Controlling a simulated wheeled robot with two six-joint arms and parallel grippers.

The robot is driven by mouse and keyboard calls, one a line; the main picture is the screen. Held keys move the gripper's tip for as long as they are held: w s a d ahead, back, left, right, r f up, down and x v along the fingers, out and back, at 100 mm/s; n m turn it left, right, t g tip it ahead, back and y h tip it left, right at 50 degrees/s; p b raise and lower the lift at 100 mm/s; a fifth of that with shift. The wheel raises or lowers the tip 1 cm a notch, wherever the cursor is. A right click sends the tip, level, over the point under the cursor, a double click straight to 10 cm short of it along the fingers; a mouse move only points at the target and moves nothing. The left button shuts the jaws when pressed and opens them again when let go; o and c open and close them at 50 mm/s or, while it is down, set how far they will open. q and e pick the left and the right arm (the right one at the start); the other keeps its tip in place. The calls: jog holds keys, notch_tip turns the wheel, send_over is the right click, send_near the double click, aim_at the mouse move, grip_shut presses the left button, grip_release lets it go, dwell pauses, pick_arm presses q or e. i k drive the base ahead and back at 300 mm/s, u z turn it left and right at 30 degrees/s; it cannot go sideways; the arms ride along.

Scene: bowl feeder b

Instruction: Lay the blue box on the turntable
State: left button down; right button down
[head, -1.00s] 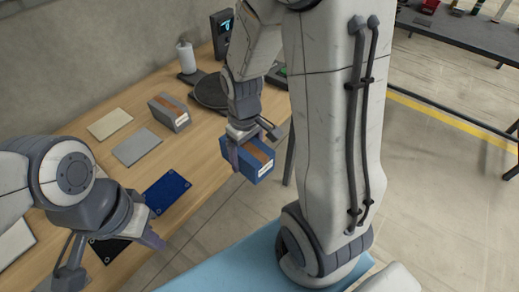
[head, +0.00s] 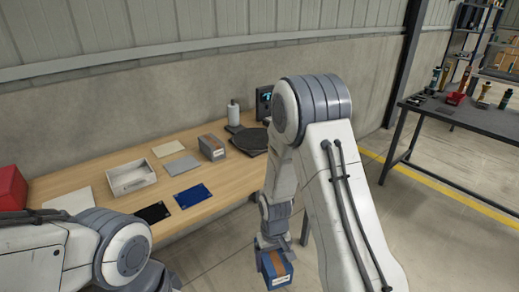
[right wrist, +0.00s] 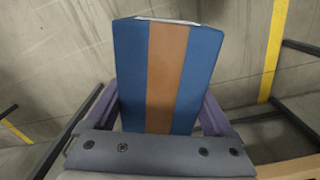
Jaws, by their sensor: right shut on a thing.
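The blue box (head: 277,268) has a brown stripe across it. My right gripper (head: 270,247) is shut on it and holds it in the air off the table's front side, low in the head view. In the right wrist view the blue box (right wrist: 205,70) sits between the two purple fingers of my right gripper (right wrist: 160,105). The turntable (head: 251,140) is a dark round disc at the right end of the wooden table, partly hidden by my right arm. It looks empty where it shows. My left gripper is outside the head view; only its arm shows.
On the wooden table (head: 215,205) are a grey box (head: 212,148) beside the turntable, a white tray (head: 131,177), a blue plate (head: 192,195), a black plate (head: 153,213) and a red bin (head: 10,188). A white bottle (head: 233,114) and a dark display (head: 264,103) stand behind the turntable.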

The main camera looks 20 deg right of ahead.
aim_at(255, 137)
jog(key=k, duration=0.1)
jog(key=z, duration=2.4)
jog(key=i, duration=2.1)
jog(key=u, duration=3.35)
